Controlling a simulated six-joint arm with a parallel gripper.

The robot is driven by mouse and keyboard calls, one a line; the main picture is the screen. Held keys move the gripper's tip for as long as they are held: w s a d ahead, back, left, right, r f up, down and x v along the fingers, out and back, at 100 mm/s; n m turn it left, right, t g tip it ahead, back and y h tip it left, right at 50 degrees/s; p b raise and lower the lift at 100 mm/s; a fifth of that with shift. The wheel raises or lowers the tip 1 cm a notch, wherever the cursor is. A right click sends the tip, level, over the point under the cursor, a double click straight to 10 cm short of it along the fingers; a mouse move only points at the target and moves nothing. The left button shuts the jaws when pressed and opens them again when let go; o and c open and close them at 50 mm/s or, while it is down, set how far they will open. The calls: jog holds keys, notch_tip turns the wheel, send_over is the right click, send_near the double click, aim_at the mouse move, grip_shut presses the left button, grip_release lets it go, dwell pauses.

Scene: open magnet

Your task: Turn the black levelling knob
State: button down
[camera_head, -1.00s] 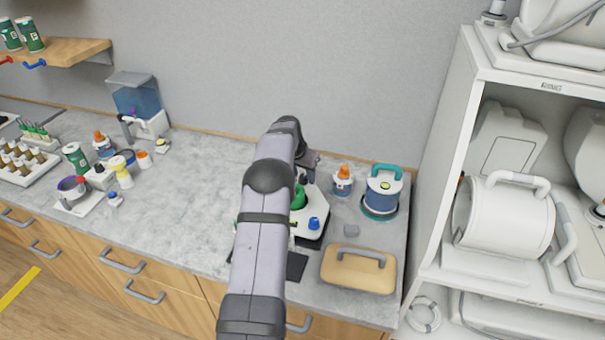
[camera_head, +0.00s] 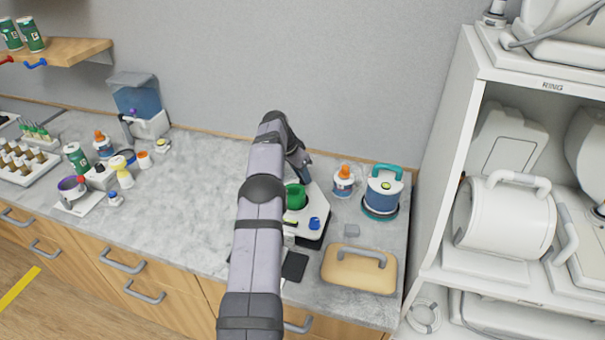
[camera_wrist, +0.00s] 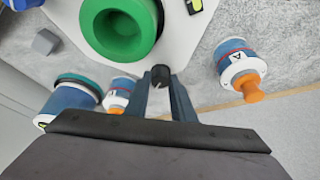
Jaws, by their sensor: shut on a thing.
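The black levelling knob (camera_wrist: 160,74) shows in the wrist view at the edge of a white device base (camera_wrist: 190,40). My gripper (camera_wrist: 161,92) is shut on the knob, with one finger on either side of it. The green round part (camera_wrist: 125,28) of the device stands just beyond the knob in the wrist view. It also shows in the head view (camera_head: 296,197), beside a blue knob (camera_head: 315,223) on the base. The black knob is hidden behind my arm in the head view.
An orange-capped bottle (camera_head: 343,182) and a blue container with a teal handle (camera_head: 384,190) stand right of the device. A wooden block with a grey handle (camera_head: 359,269) lies in front. White shelving (camera_head: 455,150) stands further right.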

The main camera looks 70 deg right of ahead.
jog(key=shift+m+p, duration=0.35)
jog(key=shift+m, duration=0.15)
jog(key=c, duration=1.5)
grip_release()
jog(key=shift+b+v, duration=0.85)
jog(key=shift+v, duration=0.3)
jog(key=shift+b+v, duration=0.85)
jog(key=shift+v, duration=1.7)
jog(key=shift+d, duration=0.1)
